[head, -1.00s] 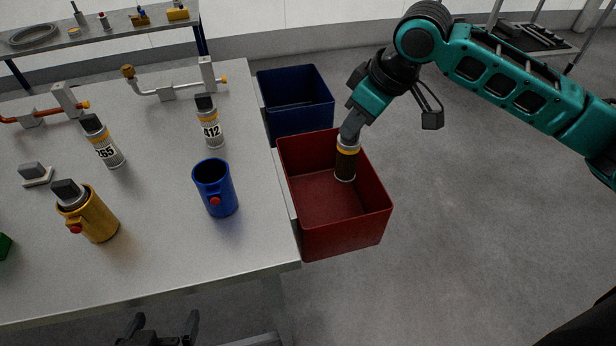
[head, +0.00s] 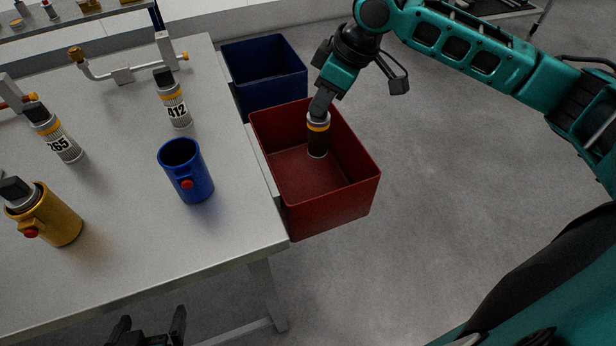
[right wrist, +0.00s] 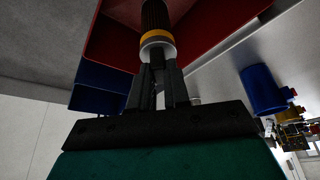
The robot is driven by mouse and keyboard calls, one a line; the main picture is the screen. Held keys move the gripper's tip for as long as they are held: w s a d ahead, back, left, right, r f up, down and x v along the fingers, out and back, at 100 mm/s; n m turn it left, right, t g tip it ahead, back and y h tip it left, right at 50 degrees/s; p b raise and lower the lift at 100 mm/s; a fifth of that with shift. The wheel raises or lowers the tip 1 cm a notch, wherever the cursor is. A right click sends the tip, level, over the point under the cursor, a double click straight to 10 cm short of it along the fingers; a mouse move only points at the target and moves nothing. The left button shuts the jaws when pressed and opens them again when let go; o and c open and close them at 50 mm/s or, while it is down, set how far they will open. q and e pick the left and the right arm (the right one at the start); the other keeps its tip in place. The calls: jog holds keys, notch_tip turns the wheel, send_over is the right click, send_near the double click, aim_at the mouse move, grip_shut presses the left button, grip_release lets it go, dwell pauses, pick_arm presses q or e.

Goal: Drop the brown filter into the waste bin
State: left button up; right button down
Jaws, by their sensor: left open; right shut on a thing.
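The brown filter (head: 317,142) has a dark body with a yellow band and a pale end. My right gripper (head: 320,108) is shut on its upper end and holds it nearly upright, over or inside the red bin (head: 343,208). Whether its lower end touches the bin floor cannot be told. The right wrist view shows the filter (right wrist: 156,18) between the fingers of my right gripper (right wrist: 157,62), with the red bin (right wrist: 205,25) around it. My left gripper (head: 150,330) is open and empty at the bottom edge, low in front of the table. Which bin is for waste is not marked.
A blue bin (head: 262,75) stands behind the red one, both beside the table edge. The table (head: 120,235) carries a blue cup (head: 184,170), a yellow cup (head: 58,222) holding a filter, and filters labelled 412 (head: 174,104) and 265 (head: 58,138). Floor to the right is clear.

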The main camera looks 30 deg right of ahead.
jog(key=shift+f, duration=0.35)
pick_arm(q)
jog(key=shift+f, duration=0.55)
pick_arm(e)
jog(key=shift+r, duration=0.1)
pick_arm(q)
jog(key=shift+w+r, duration=0.25)
jog(key=shift+w, duration=0.05)
pick_arm(e)
jog(key=c, duration=1)
grip_release()
pick_arm(q)
jog(key=shift+s+r+p, duration=0.2)
jog(key=shift+r+p, duration=0.65)
jog(key=shift+r, duration=0.05)
pick_arm(e)
jog(key=v, duration=1.3)
